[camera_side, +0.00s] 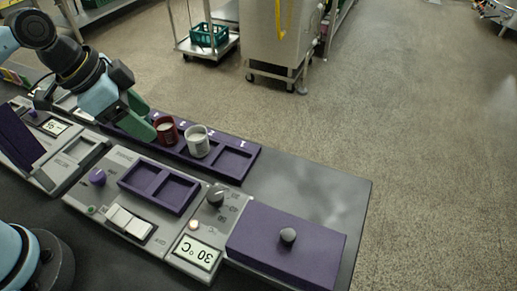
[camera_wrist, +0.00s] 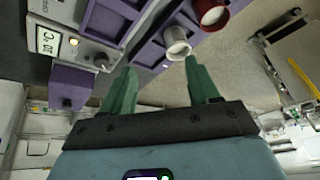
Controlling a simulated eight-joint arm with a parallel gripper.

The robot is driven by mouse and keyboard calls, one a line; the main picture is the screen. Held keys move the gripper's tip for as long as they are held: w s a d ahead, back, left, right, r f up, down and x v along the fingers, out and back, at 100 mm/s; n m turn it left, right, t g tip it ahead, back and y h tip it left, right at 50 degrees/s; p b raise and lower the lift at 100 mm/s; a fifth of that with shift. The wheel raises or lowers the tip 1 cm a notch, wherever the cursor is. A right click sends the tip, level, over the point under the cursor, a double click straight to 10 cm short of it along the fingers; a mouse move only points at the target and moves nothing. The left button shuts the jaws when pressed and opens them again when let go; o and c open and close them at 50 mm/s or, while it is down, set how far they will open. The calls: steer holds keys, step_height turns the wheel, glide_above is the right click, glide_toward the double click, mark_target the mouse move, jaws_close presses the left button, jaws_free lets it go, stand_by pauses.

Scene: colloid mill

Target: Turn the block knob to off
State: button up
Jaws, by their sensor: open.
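A dark round dial knob (camera_side: 215,195) stands on the grey panel, with small markings beside it too fine to read. It lies between the two-well purple block (camera_side: 158,187) and the purple lid (camera_side: 287,260). In the wrist view the dial knob (camera_wrist: 101,61) is at upper left. A lit lamp (camera_side: 193,224) and a display reading 30 °C (camera_side: 196,252) are on the same panel. My gripper (camera_side: 148,120) has green fingers, open and empty, near the red cup and apart from the knob. In the wrist view my gripper (camera_wrist: 159,66) shows both fingers spread.
A red cup (camera_side: 166,131) and a white cup (camera_side: 197,142) stand in the purple rack (camera_side: 250,152). The lid carries its own round knob (camera_side: 288,236). A purple knob (camera_side: 97,177) and a white rocker switch (camera_side: 130,222) are to the left. The bench's right end (camera_side: 335,190) is clear.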

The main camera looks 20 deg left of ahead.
mark_target(215, 194)
steer(key=s+d+m+g+h, duration=0.2)
steer(key=d+m+g, duration=0.2)
steer(key=d+m, duration=0.6)
steer(key=shift+x, duration=5.6)
steer(key=shift+w+a+f, duration=0.1)
steer(key=shift+a, duration=0.1)
steer(key=c, duration=1)
